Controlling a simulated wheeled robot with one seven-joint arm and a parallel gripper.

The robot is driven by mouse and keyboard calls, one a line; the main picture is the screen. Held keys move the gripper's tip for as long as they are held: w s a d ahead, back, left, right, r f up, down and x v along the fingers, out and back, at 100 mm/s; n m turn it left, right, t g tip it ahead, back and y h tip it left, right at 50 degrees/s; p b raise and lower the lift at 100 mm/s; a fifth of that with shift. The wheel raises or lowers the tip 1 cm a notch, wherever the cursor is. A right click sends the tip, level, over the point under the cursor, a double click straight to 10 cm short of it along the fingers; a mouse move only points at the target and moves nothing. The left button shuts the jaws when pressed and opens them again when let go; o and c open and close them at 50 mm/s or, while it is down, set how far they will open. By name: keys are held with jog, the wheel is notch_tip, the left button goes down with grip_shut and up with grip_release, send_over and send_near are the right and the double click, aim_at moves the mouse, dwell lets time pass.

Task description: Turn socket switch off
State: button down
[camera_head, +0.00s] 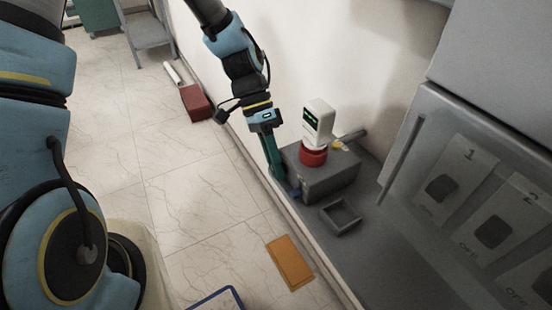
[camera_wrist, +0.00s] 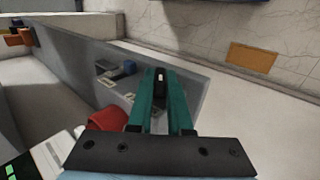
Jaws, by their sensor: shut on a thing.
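My gripper (camera_head: 281,176) reaches down with its green fingers to the side of a grey box (camera_head: 330,178) on the grey ledge. In the wrist view my gripper (camera_wrist: 160,84) has its fingertips close together, shut on a small dark part (camera_wrist: 160,76) with a light spot. What this part is cannot be told. I cannot tell which is the socket switch.
A red-based white device (camera_head: 319,122) with a green display stands on the box. A small open grey tray (camera_head: 341,216) lies in front. At right a grey panel carries dark switches 1 (camera_head: 441,188) and 2 (camera_head: 493,231), marked OFF. An orange plate (camera_head: 290,262) lies on the floor.

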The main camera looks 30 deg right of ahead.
jog(key=g, duration=0.3)
jog(key=shift+w+f, duration=0.15)
jog(key=shift+f, duration=0.05)
jog(key=g, duration=0.1)
jog(key=g+b, duration=0.1)
jog(key=shift+f+g, duration=0.25)
jog(key=shift+g, duration=0.15)
jog(key=g+b, duration=0.2)
jog(key=g, duration=0.1)
jog(key=shift+w+f+g+b, duration=0.1)
jog(key=shift+f+g+b, duration=0.1)
jog(key=shift+g+b, duration=0.15)
jog(key=shift+g+y+b, duration=0.3)
jog(key=shift+g+b, duration=0.2)
jog(key=shift+g, duration=0.05)
jog(key=shift+r, duration=0.1)
jog(key=c, duration=0.8)
grip_release()
jog(key=shift+c, duration=0.2)
jog(key=shift+r, duration=0.1)
